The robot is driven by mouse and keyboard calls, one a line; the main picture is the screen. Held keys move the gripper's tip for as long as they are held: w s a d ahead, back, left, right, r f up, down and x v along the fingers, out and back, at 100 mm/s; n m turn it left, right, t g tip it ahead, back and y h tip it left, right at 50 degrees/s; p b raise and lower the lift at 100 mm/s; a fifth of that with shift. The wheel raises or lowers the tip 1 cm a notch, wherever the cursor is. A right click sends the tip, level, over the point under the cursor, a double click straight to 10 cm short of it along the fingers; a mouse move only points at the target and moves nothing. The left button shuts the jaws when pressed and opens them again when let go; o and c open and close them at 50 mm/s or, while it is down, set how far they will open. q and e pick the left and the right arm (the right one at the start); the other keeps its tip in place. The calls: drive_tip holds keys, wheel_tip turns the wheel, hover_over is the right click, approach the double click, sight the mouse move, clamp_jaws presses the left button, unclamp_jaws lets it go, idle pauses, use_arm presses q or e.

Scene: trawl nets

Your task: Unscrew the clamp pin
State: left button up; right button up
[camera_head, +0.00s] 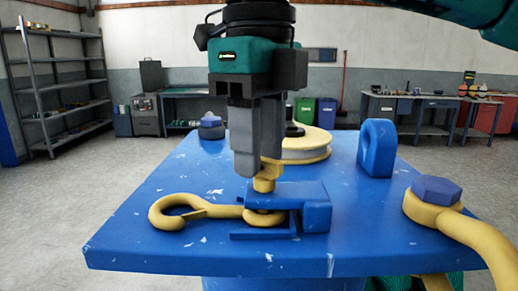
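The clamp pin (265,184) is a yellow upright piece with a narrow flat top, standing in the blue clamp bracket (316,213) on the blue table plate. My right gripper (260,168) points straight down over it. Its two grey fingers are close together, with the top of the pin between their tips. The nearer finger partly covers the pin's top. A yellow hook (178,214) lies to the left, and its eye sits inside the bracket around the pin's lower end. My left gripper is not in view.
The blue plate (130,232) also carries a blue upright lug (378,148), a yellow and grey round drum (308,145) behind the gripper, and a blue bolt (436,190) on a yellow ring at right. The plate's front left is clear.

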drive_tip(key=shift+f, duration=0.1)
drive_tip(key=shift+c, duration=0.3)
clamp_jaws()
idle(0.4)
drive_tip(key=n+p, duration=0.2)
drive_tip(key=shift+s+n, duration=0.1)
drive_tip(key=shift+n, duration=0.2)
drive_tip(key=n+p, duration=0.1)
drive_tip(key=n, duration=0.1)
drive_tip(key=shift+s+n+p, duration=0.1)
drive_tip(key=shift+n+p, duration=0.2)
drive_tip(key=shift+n, duration=0.1)
drive_tip(key=n, duration=0.2)
drive_tip(key=shift+n, duration=0.3)
drive_tip(key=shift+s+n, duration=0.2)
drive_tip(key=shift+n, duration=2)
drive_tip(key=shift+f, duration=0.1)
